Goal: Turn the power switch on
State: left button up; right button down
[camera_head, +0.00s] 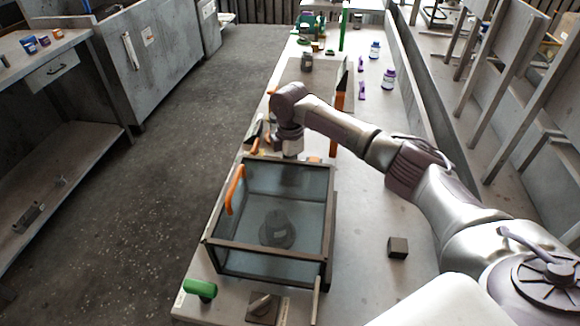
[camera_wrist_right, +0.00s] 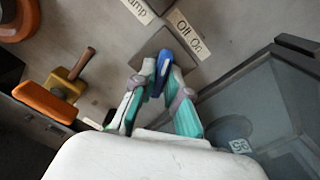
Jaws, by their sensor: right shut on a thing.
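The power switch shows in the right wrist view as a blue lever (camera_wrist_right: 164,67) on a grey base (camera_wrist_right: 160,42), beside a white label (camera_wrist_right: 188,35) reading "Off On". My right gripper (camera_wrist_right: 163,80) has its teal-padded fingers on both sides of the blue lever and is shut on it. I cannot tell clearly which way the lever is set. In the head view my right arm reaches left across the bench, with its wrist (camera_head: 290,140) just behind the glass box; the fingers and lever are mostly hidden there. My left gripper is not in view.
A glass-walled box (camera_head: 225,249) with an orange handle (camera_head: 236,190) stands close to the right gripper, with a dark round part (camera_head: 277,228) inside. A green handle (camera_head: 200,289) is at the near end. A dark cube (camera_head: 398,247) sits on clear bench at right.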

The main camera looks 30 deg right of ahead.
jog(key=shift+r+m+p, duration=0.2)
jog(key=shift+m+p, duration=0.2)
jog(key=shift+p, duration=0.5)
jog(key=m+p, duration=0.5)
jog(key=p, duration=0.2)
jog(key=shift+r+m, duration=0.1)
jog(key=shift+m, duration=0.3)
jog(key=m+p, duration=0.3)
jog(key=shift+f+m+p, duration=0.2)
jog(key=shift+m+p, duration=0.45)
jog(key=shift+m, duration=0.55)
